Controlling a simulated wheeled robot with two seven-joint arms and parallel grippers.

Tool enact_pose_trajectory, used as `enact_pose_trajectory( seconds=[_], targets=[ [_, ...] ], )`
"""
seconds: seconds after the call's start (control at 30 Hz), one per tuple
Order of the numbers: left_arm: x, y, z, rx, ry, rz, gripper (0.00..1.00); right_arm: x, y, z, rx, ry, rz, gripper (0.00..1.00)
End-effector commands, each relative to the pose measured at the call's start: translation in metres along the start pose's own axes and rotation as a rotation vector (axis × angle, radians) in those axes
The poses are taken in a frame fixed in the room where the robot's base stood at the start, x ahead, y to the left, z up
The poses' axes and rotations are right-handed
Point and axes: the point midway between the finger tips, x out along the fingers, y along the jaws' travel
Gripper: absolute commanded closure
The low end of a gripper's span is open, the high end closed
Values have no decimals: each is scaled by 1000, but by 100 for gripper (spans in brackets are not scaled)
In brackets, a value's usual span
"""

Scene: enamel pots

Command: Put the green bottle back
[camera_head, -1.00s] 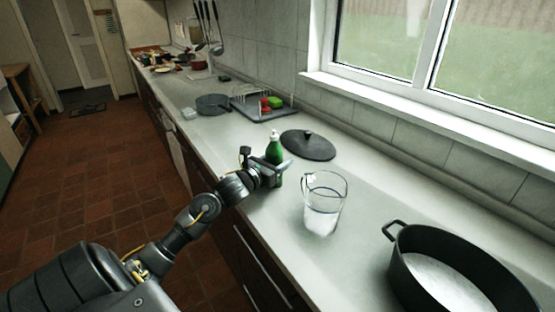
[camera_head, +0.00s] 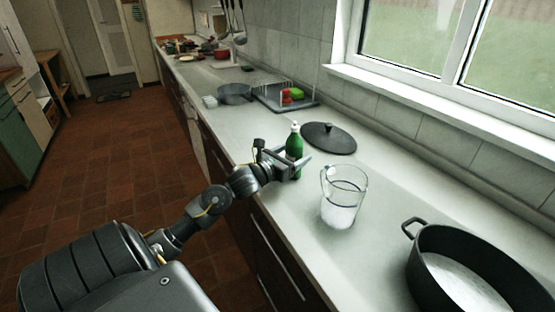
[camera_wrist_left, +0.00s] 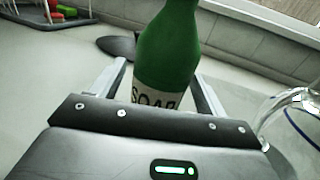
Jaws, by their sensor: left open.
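The green bottle (camera_head: 294,143) stands upright on the counter, with a white cap. In the left wrist view the bottle (camera_wrist_left: 168,50) carries a white label reading "SOAP" and stands between the fingers. My left gripper (camera_head: 301,166) is open, with its fingers on either side of the bottle's lower part. In the left wrist view my left gripper (camera_wrist_left: 160,88) shows gaps at the fingers, and its palm hides the bottle's base. My right gripper is not in view.
A glass jug (camera_head: 343,197) with clear liquid stands close to the right of the bottle. A black lid (camera_head: 328,138) lies behind it. A big black pot (camera_head: 470,270) is at the lower right. A dish rack (camera_head: 285,97) and a grey pan (camera_head: 235,94) stand farther back.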

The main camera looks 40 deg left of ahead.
Motion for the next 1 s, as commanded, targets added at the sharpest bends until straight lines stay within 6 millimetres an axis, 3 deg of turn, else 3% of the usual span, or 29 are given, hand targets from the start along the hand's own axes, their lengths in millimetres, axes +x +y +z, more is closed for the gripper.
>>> enact_pose_trajectory(
  seconds=[0.2,0.43,0.63,1.0],
  targets=[
    [-48,-1,-4,2,4,-1,25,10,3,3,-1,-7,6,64],
    [-82,0,-2,1,3,-1,25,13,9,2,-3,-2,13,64],
    [-94,0,0,-1,1,-1,25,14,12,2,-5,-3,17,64],
    [-95,0,0,-1,0,-1,25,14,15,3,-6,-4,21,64]
  ],
)
